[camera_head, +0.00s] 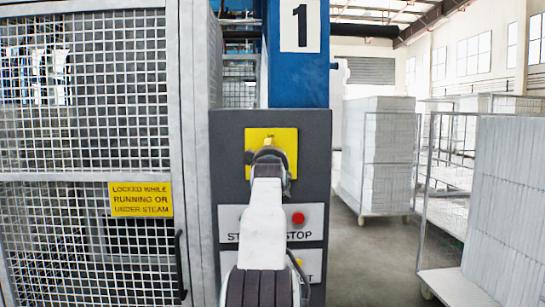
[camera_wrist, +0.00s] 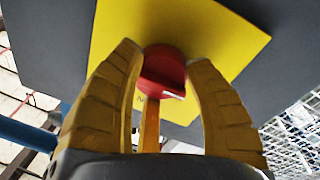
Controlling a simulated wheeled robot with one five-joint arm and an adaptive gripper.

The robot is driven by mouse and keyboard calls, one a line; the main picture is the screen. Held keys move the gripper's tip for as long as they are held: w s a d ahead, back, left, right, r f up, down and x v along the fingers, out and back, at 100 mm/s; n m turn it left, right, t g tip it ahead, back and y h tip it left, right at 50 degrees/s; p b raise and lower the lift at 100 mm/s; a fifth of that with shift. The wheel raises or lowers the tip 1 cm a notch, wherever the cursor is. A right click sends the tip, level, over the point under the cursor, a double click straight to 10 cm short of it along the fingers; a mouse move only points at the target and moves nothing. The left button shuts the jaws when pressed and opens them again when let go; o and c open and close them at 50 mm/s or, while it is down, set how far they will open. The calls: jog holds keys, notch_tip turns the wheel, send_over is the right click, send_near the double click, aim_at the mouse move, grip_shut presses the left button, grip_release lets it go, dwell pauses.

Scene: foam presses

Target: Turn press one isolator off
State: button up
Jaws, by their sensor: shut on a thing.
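The press one isolator is a red knob (camera_wrist: 165,75) on a yellow plate (camera_wrist: 225,35) in the wrist view. The plate also shows on the dark grey control panel (camera_head: 225,170) under the number 1 sign (camera_head: 300,25) in the head view. My gripper (camera_wrist: 168,58) has its yellow fingers on either side of the red knob and is shut on it. A narrow orange bar (camera_wrist: 150,130) shows below the knob. In the head view my arm and gripper hide the knob, so its turned position cannot be told.
Below the isolator is a red stop button (camera_head: 298,218), close to the right of my arm. A mesh guard door (camera_head: 85,100) with a yellow warning sign (camera_head: 140,199) stands left. Trolleys of white blocks (camera_head: 378,155) stand right, with bare floor (camera_head: 375,260) between.

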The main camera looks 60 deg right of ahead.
jog(key=shift+w+a+r, duration=0.1)
jog(key=shift+a+r, duration=0.05)
jog(key=shift+r, duration=0.25)
jog(key=o, duration=1)
jog(key=shift+w+f, duration=0.15)
jog(key=shift+w, duration=0.1)
jog(key=shift+o, duration=1)
jog(key=shift+s+f, duration=0.1)
jog(key=shift+s, duration=0.05)
jog(key=shift+a, duration=0.1)
jog(key=v, duration=1.1)
jog(key=shift+s+a, duration=0.2)
jog(key=shift+a, duration=0.15)
